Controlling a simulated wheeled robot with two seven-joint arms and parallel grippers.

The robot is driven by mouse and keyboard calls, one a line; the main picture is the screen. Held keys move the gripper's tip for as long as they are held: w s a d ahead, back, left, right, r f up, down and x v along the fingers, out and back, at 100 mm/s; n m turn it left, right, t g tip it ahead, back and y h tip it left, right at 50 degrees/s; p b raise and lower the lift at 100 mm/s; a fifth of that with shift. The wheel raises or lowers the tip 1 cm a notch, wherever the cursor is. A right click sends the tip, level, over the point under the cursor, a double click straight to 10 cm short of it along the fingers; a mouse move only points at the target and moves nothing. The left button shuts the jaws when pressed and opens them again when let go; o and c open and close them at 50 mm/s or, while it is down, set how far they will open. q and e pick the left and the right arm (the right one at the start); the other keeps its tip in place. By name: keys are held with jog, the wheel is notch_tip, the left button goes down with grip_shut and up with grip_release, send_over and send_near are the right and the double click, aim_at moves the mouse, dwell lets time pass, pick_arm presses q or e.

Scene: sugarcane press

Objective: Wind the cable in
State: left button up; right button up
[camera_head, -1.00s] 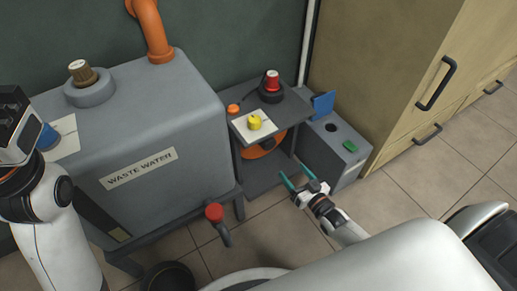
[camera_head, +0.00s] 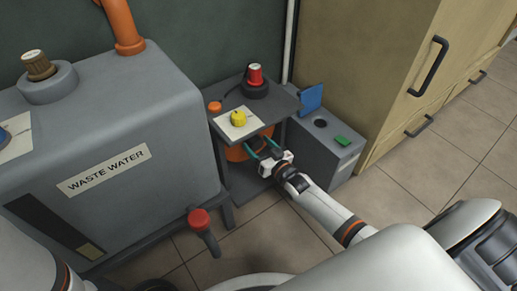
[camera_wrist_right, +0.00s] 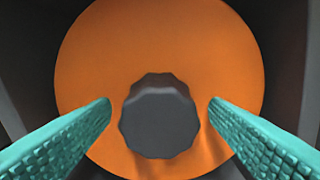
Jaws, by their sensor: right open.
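The orange reel (camera_head: 237,153) is under the top of the small grey stand. It fills much of the right wrist view as a round orange disc (camera_wrist_right: 160,45) with a dark faceted knob (camera_wrist_right: 158,118) at its middle. My right gripper (camera_head: 260,146) is at the front of the stand, under its top. In the right wrist view its teal fingers (camera_wrist_right: 160,103) are open, one on each side of the knob, with gaps between them and it. I cannot make out the cable on the reel. My left gripper is out of view.
The stand's top (camera_head: 270,117) carries a yellow knob (camera_head: 238,118), a red knob (camera_head: 255,75) and an orange button (camera_head: 215,107) close above my right gripper. The waste water tank (camera_head: 115,130) with a red-handled tap (camera_head: 200,222) is left. A grey box (camera_head: 335,165) is right.

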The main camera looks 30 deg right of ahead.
jog(key=shift+w, duration=0.15)
jog(key=shift+c, duration=0.4)
jog(key=c, duration=1.3)
